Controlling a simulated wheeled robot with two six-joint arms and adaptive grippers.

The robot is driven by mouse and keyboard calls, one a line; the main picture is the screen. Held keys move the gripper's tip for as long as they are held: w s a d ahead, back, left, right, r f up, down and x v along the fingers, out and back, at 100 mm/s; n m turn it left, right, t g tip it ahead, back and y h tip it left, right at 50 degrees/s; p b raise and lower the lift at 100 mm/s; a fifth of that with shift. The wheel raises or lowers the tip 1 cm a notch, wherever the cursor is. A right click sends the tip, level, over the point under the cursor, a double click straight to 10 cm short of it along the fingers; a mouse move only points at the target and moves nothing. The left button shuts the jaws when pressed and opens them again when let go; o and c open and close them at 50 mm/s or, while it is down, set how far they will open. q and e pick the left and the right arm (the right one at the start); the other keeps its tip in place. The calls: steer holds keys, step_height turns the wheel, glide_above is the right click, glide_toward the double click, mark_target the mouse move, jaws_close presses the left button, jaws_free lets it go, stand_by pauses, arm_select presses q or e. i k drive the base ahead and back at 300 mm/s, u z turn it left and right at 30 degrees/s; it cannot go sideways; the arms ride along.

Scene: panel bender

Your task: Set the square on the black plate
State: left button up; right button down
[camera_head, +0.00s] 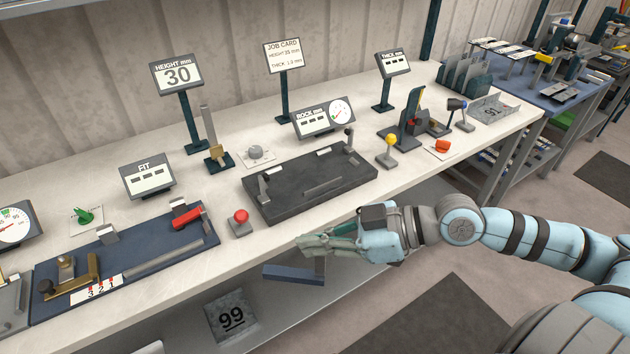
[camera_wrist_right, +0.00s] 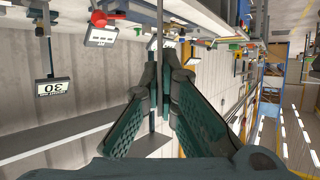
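The black plate (camera_head: 275,206) is a dark slab on the bench in the head view, with small posts and a grey bar on it. The square (camera_head: 292,272) is a dark blue, L-shaped piece. It hangs below my right gripper (camera_head: 312,241), in front of the bench edge and lower than the plate. In the wrist view, the fingers of my right gripper (camera_wrist_right: 164,70) close around a thin upright edge, which I take as the square's. The fingers partly hide it. My left gripper is in neither view.
A red button (camera_head: 239,217) sits left of the plate, and a yellow-knobbed lever (camera_head: 390,145) stands right of it. The ROCK display (camera_head: 323,119) is behind. A blue fixture (camera_head: 150,240) lies at left. A bin marked 99 (camera_head: 232,318) is below.

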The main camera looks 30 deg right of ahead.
mark_target(311, 175)
steer(key=k, duration=1.15)
steer(key=u, duration=0.45)
steer(key=i, duration=0.4)
steer(key=u, duration=0.65)
steer(key=i, duration=1.35)
steer(key=z, duration=1.15)
steer(key=i, duration=0.35)
steer(key=z, duration=0.4)
